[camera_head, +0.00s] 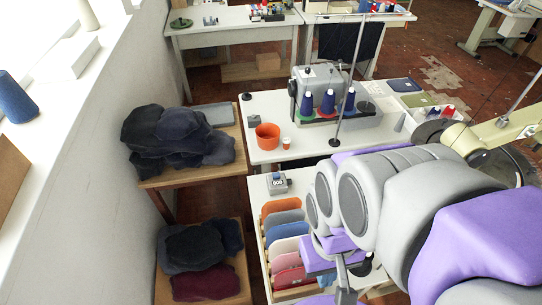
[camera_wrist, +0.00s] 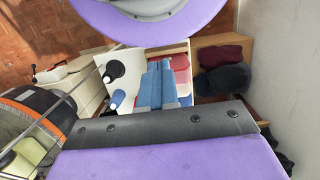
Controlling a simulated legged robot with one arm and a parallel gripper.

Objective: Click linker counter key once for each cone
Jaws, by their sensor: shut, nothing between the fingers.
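Three dark blue cones, left (camera_head: 307,104), middle (camera_head: 328,102) and right (camera_head: 349,101), stand by the grey machine on the table behind. My gripper (camera_head: 344,285) is low at the bottom edge, right of the rack and nearer than the counter, apart from it. It looks shut and empty; my arm partly hides it.
An orange pot (camera_head: 268,136) stands on the table behind. Dark cloth piles (camera_head: 178,135) lie on side tables to the left. My arm hides the right side.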

